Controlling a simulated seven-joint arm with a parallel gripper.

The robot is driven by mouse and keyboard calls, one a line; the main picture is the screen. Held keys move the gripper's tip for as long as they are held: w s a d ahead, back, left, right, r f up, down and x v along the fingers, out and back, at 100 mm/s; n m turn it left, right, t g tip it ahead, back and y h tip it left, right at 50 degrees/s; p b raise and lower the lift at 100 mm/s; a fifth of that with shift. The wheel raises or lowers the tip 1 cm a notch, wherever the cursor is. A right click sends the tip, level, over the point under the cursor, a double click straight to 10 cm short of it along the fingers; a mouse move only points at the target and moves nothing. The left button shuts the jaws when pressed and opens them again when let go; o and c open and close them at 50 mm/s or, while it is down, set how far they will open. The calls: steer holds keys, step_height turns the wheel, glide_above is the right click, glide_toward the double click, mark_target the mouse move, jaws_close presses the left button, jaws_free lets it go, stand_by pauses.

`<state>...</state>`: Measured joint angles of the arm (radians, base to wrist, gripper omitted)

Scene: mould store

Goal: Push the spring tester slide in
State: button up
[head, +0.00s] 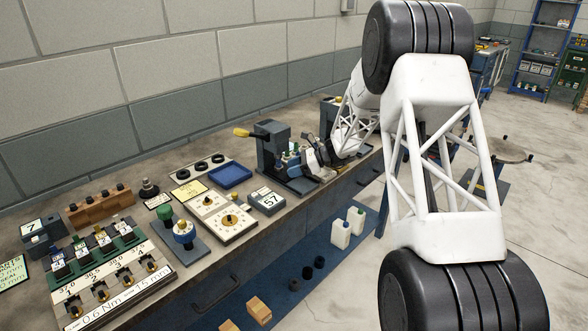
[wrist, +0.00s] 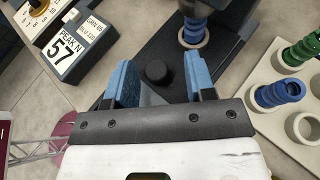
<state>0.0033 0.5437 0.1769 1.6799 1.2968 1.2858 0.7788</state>
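The spring tester (head: 272,145) is a dark blue-grey press with a yellow-tipped lever, standing on the bench near the middle of the head view. In the wrist view its dark base plate (wrist: 218,62) runs under my gripper (wrist: 158,78). A short round black knob (wrist: 156,71), seemingly the slide's handle, stands between my two blue fingers. The fingers are open, with a visible gap on both sides of the knob. A blue spring on a tan ring (wrist: 193,38) sits farther along the plate. In the head view my gripper (head: 318,157) is low beside the tester and partly hides the slide.
A pale rack (wrist: 262,112) with green and blue springs is close on the right in the wrist view. A blue tray (head: 230,177) lies left of the tester.

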steer(key=shift+d, duration=0.15)
steer(key=shift+v, duration=3.8)
steer(key=shift+r, duration=0.1)
steer(key=s+d+r+n+h, duration=0.1)
steer(key=s+r+n+h, duration=0.15)
steer(key=s+r, duration=0.45)
steer(key=s+r+n+h, duration=0.2)
steer(key=s+r+n, duration=0.15)
steer(key=s, duration=0.85)
steer(key=s+d+r+n+h, duration=0.1)
steer(key=s+r+n+h, duration=0.1)
steer(key=s+r, duration=0.55)
steer(key=s+d+n+t+h, duration=0.1)
steer(key=s+d+n+h, duration=0.2)
steer(key=s, duration=1.3)
steer(key=s+d+f+n+t+h, duration=0.1)
steer(key=s+d+n+h, duration=0.3)
steer(key=s, duration=1.3)
steer(key=n, duration=0.2)
steer(key=shift+n+t, duration=0.3)
steer(key=shift+n, duration=0.1)
steer(key=shift+s+d+f, duration=0.1)
